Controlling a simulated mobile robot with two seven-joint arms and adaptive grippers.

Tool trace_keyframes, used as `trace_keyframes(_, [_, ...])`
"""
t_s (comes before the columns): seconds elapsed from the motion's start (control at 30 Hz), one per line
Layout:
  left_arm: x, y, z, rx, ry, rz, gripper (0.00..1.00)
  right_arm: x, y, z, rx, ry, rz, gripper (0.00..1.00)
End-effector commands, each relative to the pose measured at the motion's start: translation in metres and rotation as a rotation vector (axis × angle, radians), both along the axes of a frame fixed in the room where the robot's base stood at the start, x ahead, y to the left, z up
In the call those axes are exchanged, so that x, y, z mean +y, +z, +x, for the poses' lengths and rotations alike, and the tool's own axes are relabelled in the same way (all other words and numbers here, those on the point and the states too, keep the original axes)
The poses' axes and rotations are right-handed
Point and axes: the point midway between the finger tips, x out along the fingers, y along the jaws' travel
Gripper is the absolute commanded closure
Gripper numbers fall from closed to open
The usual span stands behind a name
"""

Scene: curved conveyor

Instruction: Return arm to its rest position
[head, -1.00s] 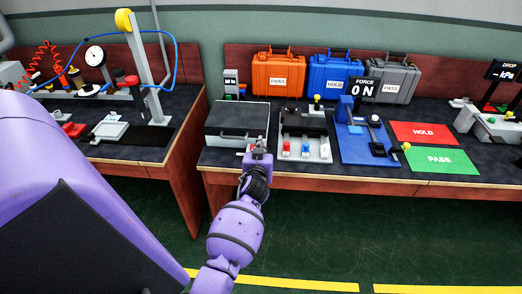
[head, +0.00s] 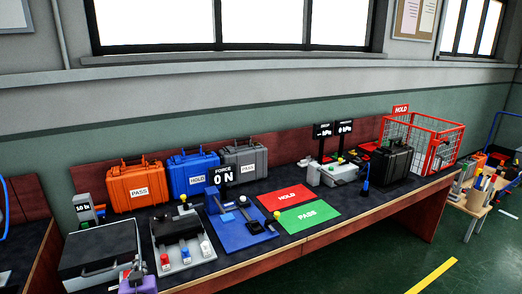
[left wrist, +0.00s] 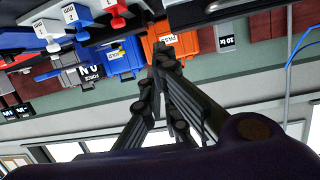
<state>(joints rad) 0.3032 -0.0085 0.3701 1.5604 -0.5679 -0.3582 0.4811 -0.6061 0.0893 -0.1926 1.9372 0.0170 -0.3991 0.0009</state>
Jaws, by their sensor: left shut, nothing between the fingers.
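My left gripper (head: 133,276) shows at the bottom left of the head view, in front of the bench's near edge by the grey case. Only its end and a bit of purple wrist show; the rest of the arm is out of frame. In the left wrist view the dark fingers (left wrist: 166,58) come together at their tips, with nothing between them. That view is upside down, with the bench at the top. My right gripper is in neither view.
Orange (head: 135,188), blue (head: 192,175) and grey (head: 238,160) cases stand behind. A red wire basket (head: 428,142) is at right.

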Motion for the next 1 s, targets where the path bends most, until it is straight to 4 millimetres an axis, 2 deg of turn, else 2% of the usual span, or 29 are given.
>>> trace_keyframes(0.03, [-0.018, 0.0, -0.006, 0.014, -0.051, 0.02, 1.0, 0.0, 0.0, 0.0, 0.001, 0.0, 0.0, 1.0])
trace_keyframes(0.07, [-0.027, -0.006, -0.014, 0.031, -0.08, 0.03, 1.0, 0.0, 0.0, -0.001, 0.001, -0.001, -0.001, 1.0])
trace_keyframes(0.27, [-0.083, -0.054, -0.079, 0.143, -0.238, 0.051, 1.0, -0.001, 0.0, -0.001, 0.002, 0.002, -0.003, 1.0])
trace_keyframes(0.37, [-0.112, -0.084, -0.126, 0.212, -0.315, 0.036, 1.0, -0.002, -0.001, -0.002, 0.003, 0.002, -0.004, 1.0])
trace_keyframes(0.47, [-0.145, -0.114, -0.184, 0.289, -0.389, 0.0, 1.0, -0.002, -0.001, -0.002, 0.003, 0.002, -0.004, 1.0])
trace_keyframes(0.6, [-0.184, -0.15, -0.272, 0.396, -0.46, -0.082, 1.0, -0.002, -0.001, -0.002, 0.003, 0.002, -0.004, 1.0])
trace_keyframes(0.7, [-0.201, -0.168, -0.325, 0.462, -0.475, -0.141, 1.0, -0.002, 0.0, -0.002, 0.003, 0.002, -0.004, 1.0])
trace_keyframes(0.8, [-0.206, -0.181, -0.364, 0.518, -0.475, -0.163, 1.0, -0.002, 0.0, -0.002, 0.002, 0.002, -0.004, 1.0])
trace_keyframes(0.9, [-0.204, -0.189, -0.385, 0.551, -0.467, -0.171, 1.0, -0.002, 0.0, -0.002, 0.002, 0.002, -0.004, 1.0])
trace_keyframes(1.0, [-0.202, -0.192, -0.392, 0.563, -0.46, -0.175, 1.0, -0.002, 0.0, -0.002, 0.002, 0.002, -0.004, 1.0])
